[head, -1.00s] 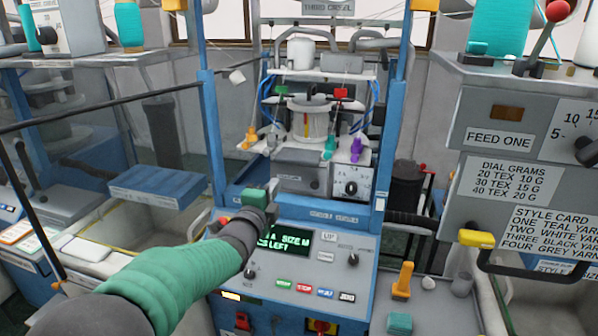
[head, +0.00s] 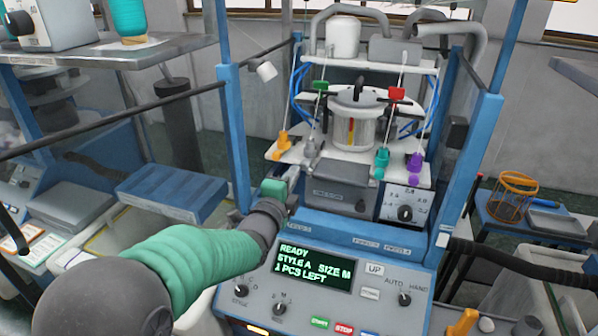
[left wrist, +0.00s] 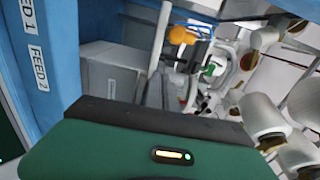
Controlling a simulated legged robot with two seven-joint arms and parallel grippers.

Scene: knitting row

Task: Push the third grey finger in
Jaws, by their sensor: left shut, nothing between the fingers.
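The knitting machine has a white plate (head: 345,162) below a round cylinder head (head: 355,125). Along the plate's front edge stand an orange finger (head: 283,146), a small grey finger (head: 310,147), a teal finger (head: 382,163) and a purple finger (head: 414,167). I cannot tell which part is the third grey finger. My left gripper (head: 292,176) points up at the plate's left front, below the orange and grey fingers; it is shut and empty. I cannot tell whether it touches anything. In the left wrist view its green body fills the bottom, and the orange finger (left wrist: 179,35) shows beyond. My right gripper is out of view.
Blue posts (head: 236,135) flank the machine. The control panel (head: 325,285), with a lit display (head: 314,264) reading READY, lies below my gripper. A grey box (head: 342,195) and a dial (head: 405,205) sit under the plate. A blue stool (head: 520,222) stands at right.

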